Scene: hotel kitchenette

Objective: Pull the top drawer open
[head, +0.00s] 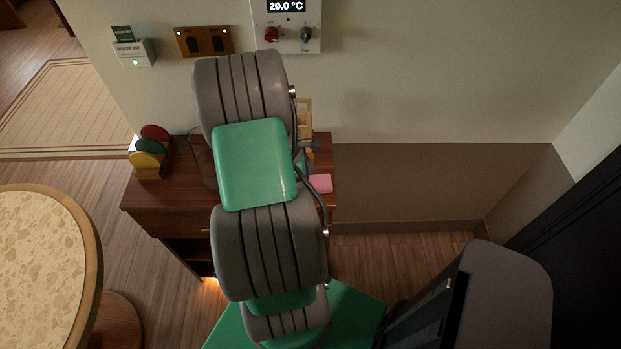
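A dark brown wooden cabinet (180,196) stands against the wall in the head view. The front of its top drawer (170,222) shows at the left, below the cabinet top. It looks flush with the cabinet. A small brass-coloured bit (205,231), perhaps part of its handle, shows at the edge of my arm. My grey and green arm covers the middle and right of the drawer front.
Red, yellow and green discs in a wooden holder (149,172) stand on the cabinet's left. A pink pad (320,184) lies at its right. A round table (42,250) is at the left. A dark upright object (508,300) stands at the lower right. Controls (287,25) hang above.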

